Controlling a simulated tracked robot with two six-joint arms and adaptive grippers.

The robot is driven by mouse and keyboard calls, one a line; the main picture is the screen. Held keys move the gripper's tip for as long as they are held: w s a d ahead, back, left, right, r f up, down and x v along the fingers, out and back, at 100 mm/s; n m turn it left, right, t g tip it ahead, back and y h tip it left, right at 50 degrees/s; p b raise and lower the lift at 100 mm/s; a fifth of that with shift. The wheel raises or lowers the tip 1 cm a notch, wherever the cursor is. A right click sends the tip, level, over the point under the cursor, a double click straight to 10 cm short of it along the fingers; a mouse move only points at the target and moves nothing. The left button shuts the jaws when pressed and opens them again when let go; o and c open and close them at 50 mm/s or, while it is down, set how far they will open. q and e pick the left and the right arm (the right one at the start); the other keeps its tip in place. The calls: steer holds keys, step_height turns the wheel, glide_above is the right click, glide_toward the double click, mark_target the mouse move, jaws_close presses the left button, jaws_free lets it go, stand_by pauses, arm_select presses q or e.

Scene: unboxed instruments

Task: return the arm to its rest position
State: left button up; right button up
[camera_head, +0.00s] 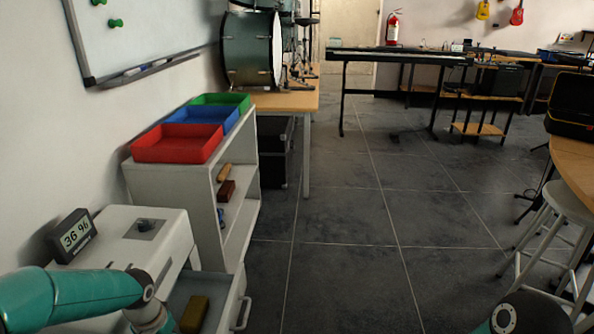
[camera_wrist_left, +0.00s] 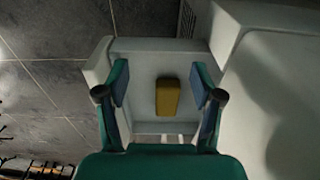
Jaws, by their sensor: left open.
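My left arm (camera_head: 85,297) comes in from the left at the bottom of the head view, and its gripper is cut off below the edge. In the left wrist view my left gripper (camera_wrist_left: 160,82) is open and empty, with its two fingers spread over an open drawer (camera_wrist_left: 160,50). A yellow block (camera_wrist_left: 167,96) lies in the drawer, between the fingers in that view and apart from them. The block also shows in the head view (camera_head: 194,314). Part of my right arm (camera_head: 520,315) shows at the bottom right; its gripper is out of view.
The drawer belongs to a white cabinet (camera_head: 120,240) carrying a digital clock (camera_head: 73,236). Behind it a white shelf (camera_head: 165,180) holds red (camera_head: 178,143), blue (camera_head: 205,117) and green (camera_head: 221,99) trays. A stool (camera_head: 568,212) stands at right. The middle floor is clear.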

arm_select(q)
steer(key=s+d+f+n+g+h, duration=0.1)
steer(key=s+d+f+h, duration=0.1)
steer(key=s+d+f, duration=0.8)
steer(key=s+d+f+n+g+h, duration=0.1)
steer(key=s+d+f+h, duration=0.1)
steer(key=s+d+f, duration=0.7)
step_height(320, 180, up, 32)
steer(key=a+n+t+p, duration=0.1)
steer(key=a+p, duration=0.1)
steer(key=p, duration=2.8)
steer(key=shift+w+r+t+p, duration=0.25)
steer(key=shift+w+t+p, duration=0.1)
steer(key=shift+w+t, duration=0.05)
steer(key=shift+a+f, duration=0.1)
